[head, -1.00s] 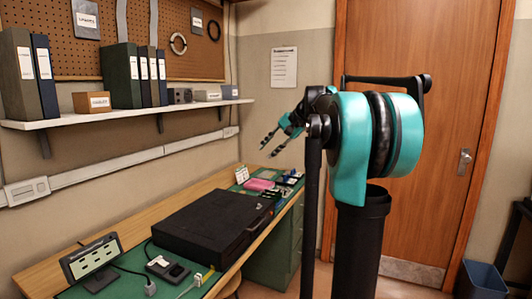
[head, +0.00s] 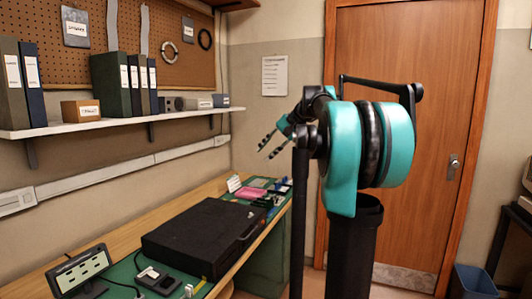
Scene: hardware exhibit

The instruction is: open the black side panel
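A black, flat, box-like case (head: 200,232) lies on the green-topped workbench. Its broad black top face looks closed, and a handle-like detail shows on its right front side. I cannot tell from here which face is the side panel. My gripper (head: 266,153) is up in the air beyond and above the case, near the back wall. Its two dark fingers are apart and nothing shows between them. My teal and black arm stands to the right of the bench and hides part of the door.
A small display stand (head: 80,272) and a dark device (head: 158,279) with cables lie at the bench's near end. A pink item (head: 237,194) and small parts lie at the far end. A shelf (head: 100,127) with binders hangs above. A wooden door (head: 425,150) and blue bin (head: 473,281) are right.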

